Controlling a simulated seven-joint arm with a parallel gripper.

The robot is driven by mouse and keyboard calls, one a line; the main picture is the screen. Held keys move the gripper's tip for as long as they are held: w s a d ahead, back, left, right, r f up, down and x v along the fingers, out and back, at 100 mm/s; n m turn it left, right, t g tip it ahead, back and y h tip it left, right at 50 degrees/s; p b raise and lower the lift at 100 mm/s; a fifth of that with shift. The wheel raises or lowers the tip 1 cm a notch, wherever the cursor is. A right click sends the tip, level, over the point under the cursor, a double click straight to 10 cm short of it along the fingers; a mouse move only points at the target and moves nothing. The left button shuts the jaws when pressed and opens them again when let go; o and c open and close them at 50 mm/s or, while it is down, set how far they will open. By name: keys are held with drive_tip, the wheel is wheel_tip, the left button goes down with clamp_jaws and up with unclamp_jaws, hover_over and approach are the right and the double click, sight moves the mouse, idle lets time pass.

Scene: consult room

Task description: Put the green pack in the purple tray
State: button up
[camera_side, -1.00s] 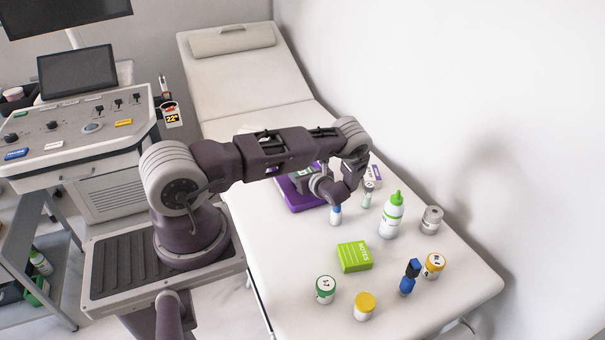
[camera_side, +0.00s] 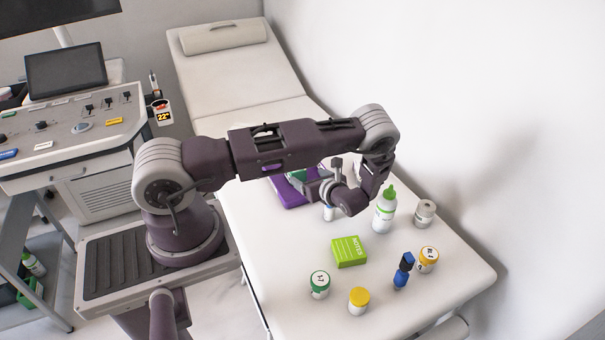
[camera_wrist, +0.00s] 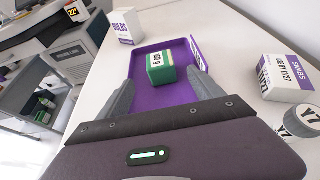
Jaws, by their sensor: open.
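My gripper (camera_wrist: 162,80) is open and empty. Its grey fingers are spread over the near part of the tray, with the pack just beyond and between their tips. In the side view the purple tray (camera_side: 291,196) is partly hidden behind my wrist, and only a bit of green shows in it.
A lime green NOTES box (camera_side: 349,252) lies on the couch among several bottles and jars. A white and green bottle (camera_side: 384,213) stands right of my wrist. The upper couch is clear.

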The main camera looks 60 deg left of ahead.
drive_tip(key=s+d+r+n+h, duration=0.15)
drive_tip(key=d+r+n, duration=0.25)
drive_tip(key=r, duration=0.4)
drive_tip(key=s+d+r+n+g+h, duration=0.1)
drive_tip(key=d+r+n+h, duration=0.25)
drive_tip(key=r, duration=0.45)
drive_tip(key=s+d+r+n+h, duration=0.1)
drive_tip(key=s+d+r+n, duration=0.1)
drive_tip(key=d+r+n, duration=0.4)
drive_tip(key=s+d+r+n+t+h, duration=0.4)
drive_tip(key=s+d+r+t+h, duration=0.2)
drive_tip(key=s+d+r, duration=0.8)
drive_tip(key=s+d+h, duration=0.1)
drive_tip(key=s+d, duration=0.1)
drive_tip(key=s, duration=0.1)
drive_tip(key=shift+r+t, duration=0.2)
drive_tip(key=shift+t, duration=0.1)
